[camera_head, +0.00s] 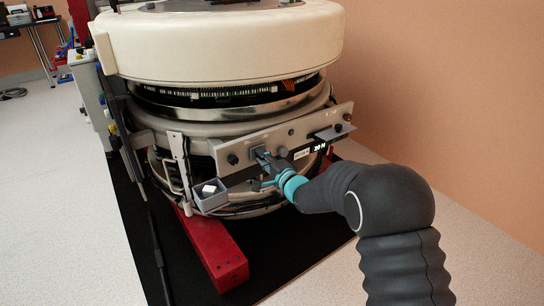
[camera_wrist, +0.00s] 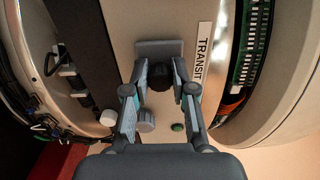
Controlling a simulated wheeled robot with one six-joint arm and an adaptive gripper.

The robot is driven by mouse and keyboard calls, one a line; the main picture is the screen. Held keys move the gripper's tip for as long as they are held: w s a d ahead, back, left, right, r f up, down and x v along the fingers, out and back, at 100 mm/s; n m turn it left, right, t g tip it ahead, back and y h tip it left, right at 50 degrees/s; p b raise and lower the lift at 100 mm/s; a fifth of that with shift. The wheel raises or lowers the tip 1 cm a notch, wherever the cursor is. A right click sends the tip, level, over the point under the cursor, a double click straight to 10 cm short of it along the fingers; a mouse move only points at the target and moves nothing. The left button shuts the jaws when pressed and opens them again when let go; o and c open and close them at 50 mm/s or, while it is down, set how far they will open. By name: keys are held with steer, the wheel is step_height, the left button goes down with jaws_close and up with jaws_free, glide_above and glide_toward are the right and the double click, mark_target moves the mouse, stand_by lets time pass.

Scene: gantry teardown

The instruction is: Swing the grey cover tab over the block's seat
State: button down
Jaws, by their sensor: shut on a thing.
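My gripper (camera_head: 262,157) reaches the grey panel on the front of the round machine. In the wrist view my gripper (camera_wrist: 160,68) has its two fingers at either side of a grey tab (camera_wrist: 158,47), shut on it. A dark rounded part (camera_wrist: 160,76) lies between the fingers, just below the tab in that view. In the head view the grey tab (camera_head: 257,151) is a small piece at the fingertips, partly covered by them. The block's seat cannot be made out; the fingers and tab hide part of the panel there.
A small grey bin (camera_head: 209,203) with a white piece (camera_head: 209,189) hangs at lower left. A red foot (camera_head: 222,262) sticks out below. Open floor lies at right.

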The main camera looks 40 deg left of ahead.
steer(key=c, duration=0.9)
jaws_free()
steer(key=shift+c, duration=0.2)
steer(key=v, duration=1.2)
